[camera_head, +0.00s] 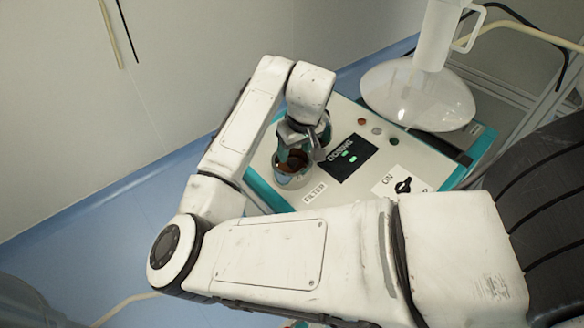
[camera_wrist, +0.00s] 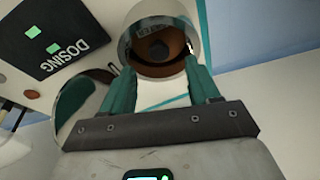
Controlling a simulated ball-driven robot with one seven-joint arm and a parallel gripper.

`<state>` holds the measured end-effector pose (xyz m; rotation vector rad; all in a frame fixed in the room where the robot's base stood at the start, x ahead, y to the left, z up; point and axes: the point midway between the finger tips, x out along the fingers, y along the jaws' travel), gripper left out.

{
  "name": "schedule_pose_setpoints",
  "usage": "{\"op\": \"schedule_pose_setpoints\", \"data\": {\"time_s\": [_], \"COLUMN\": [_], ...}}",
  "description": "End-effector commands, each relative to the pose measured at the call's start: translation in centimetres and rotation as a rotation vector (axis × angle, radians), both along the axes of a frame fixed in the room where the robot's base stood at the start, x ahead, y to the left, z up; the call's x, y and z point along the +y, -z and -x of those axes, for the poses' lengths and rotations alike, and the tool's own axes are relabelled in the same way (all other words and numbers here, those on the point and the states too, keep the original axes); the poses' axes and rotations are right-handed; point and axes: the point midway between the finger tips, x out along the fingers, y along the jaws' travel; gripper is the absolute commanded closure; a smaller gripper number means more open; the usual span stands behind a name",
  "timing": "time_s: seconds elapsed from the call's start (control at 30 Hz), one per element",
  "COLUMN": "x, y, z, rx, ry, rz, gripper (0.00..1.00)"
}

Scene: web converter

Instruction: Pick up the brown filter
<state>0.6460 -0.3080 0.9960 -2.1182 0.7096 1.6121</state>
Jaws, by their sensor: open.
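The brown filter (camera_head: 294,169) sits inside a round shiny cup on the machine's top, behind the FILTER label. In the wrist view the filter (camera_wrist: 176,52) shows as a brown disc with a dark round middle, ringed by the shiny cup (camera_wrist: 143,12). My gripper (camera_head: 291,152) points down over the cup. Its two teal fingers are apart and empty in the wrist view (camera_wrist: 162,76), with their tips near the cup's near edge. I cannot tell whether the fingers touch the cup or filter.
The machine top (camera_head: 350,112) carries a DOSING panel (camera_head: 346,157), a knob (camera_head: 403,186) and small buttons. A second shiny round part (camera_wrist: 84,98) is beside my fingers. A clear hopper (camera_head: 418,95) stands at the back right. A pale wall is at the left.

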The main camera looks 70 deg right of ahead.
Motion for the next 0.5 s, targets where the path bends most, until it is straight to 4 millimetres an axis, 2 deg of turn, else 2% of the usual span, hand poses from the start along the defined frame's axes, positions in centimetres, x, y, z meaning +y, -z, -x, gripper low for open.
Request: {"op": "schedule_pose_setpoints", "data": {"time_s": [0.3, 0.5], "x": [-0.6, -0.8], "y": [3.9, 4.9], "z": [-0.7, -0.9], "rx": [0.0, -0.001], "ry": [-0.001, 0.0], "rz": [-0.002, 0.001], "gripper": [0.39, 0.39]}}
